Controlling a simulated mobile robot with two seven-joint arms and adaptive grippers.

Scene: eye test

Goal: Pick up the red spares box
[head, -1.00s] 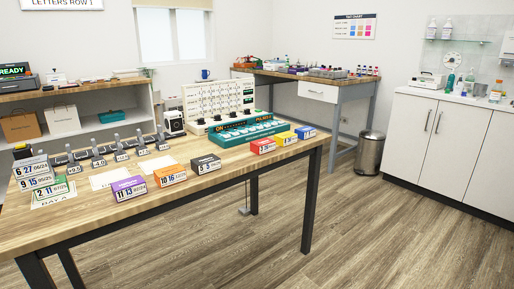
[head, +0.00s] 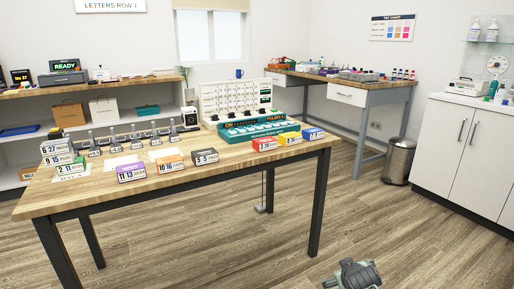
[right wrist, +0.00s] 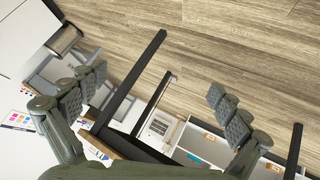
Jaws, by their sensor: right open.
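The red spares box (head: 264,145) sits near the right front edge of the wooden table (head: 225,161) in the head view. My right gripper (head: 352,274) shows at the bottom of the head view, low over the floor and well away from the table. In the right wrist view my right gripper (right wrist: 157,85) is open, with nothing between its spread fingers. I cannot make out the red box in that view. My left gripper is not in view.
A teal switch panel (head: 258,129) stands behind the red box. Purple (head: 131,172), orange (head: 170,164) and dark (head: 205,157) boxes line the front edge to its left. A metal bin (head: 399,160) stands at right. Floor before the table is clear.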

